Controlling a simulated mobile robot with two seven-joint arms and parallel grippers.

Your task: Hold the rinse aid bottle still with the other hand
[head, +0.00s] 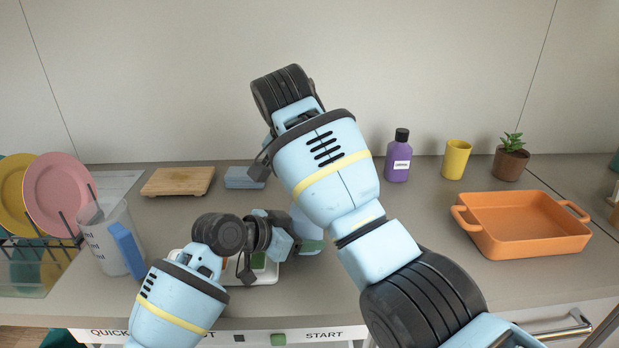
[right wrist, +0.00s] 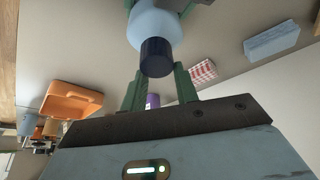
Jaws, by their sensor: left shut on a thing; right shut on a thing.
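The rinse aid bottle, light blue with a dark navy cap (right wrist: 155,57), is between my grippers. Its rounded body (right wrist: 156,22) shows at the top of the right wrist view. In the head view a bit of the body (head: 303,219) shows behind my arms. My left gripper (head: 308,240) is shut on the body from the left, low over the counter; its green fingers also show at the top of the right wrist view. My right gripper (right wrist: 160,88) is shut on the cap, with one green finger on each side. In the head view my right arm hides that gripper.
An orange baking dish (head: 522,226) stands right. A purple bottle (head: 398,160), yellow cup (head: 457,160) and potted plant (head: 510,158) stand behind. Left are a cutting board (head: 178,181), blue block (head: 244,178), measuring jug (head: 105,236) and plate rack (head: 40,285). A red-and-white box (right wrist: 202,71) is near.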

